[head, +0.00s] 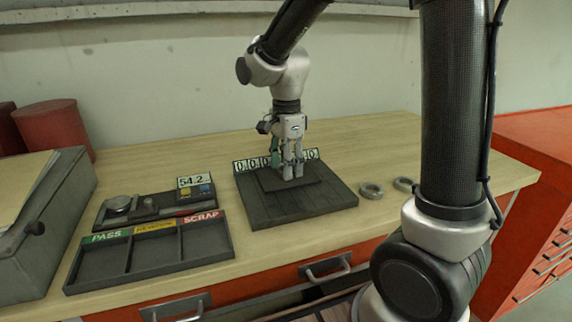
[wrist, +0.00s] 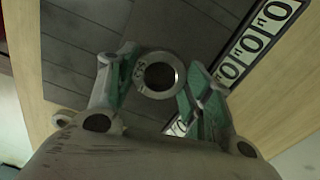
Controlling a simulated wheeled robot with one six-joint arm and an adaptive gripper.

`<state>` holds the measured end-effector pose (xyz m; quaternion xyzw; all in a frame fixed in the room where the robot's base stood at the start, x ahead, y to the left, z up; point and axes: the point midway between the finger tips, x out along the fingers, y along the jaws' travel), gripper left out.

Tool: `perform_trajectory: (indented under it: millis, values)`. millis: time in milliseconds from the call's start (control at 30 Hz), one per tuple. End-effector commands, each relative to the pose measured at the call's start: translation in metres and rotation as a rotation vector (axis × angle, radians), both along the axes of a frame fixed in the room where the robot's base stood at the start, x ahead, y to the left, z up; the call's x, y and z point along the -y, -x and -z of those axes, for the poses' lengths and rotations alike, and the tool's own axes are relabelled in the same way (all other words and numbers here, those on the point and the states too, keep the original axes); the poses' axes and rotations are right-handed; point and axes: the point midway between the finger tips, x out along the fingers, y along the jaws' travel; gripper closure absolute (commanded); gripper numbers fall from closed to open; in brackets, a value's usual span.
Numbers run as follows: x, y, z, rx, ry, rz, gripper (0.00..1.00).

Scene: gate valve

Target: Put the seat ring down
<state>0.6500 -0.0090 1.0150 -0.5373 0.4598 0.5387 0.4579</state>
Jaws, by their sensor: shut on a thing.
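My gripper (head: 293,172) points straight down over the raised middle of a dark square plate (head: 325,202) on the bench. In the wrist view its fingers, with green inner sides, are shut on the grey seat ring (wrist: 142,76), one on each side. The ring's round hole faces the camera, and small marks show on its rim. The ring lies low over the dark plate; I cannot tell whether it touches it. In the head view the fingers hide the ring.
A number strip (head: 243,166) runs along the plate's back edge. Two loose rings lie to the right, a nearer one (head: 371,190) and another (head: 404,184). A PASS-to-SCRAP tray (head: 150,270) and a gauge reading 54.2 (head: 192,181) stand to the left.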

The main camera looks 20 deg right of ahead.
Motion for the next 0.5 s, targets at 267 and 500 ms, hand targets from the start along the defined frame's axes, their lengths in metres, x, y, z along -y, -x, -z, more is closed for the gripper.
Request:
perform_trajectory:
  millis: [267,500]
  values:
    - [-0.0002,-0.0006,0.0024,0.003,0.0,0.0,0.79]
    - [-0.0002,-0.0006,0.0051,0.002,0.0,0.0,0.29]
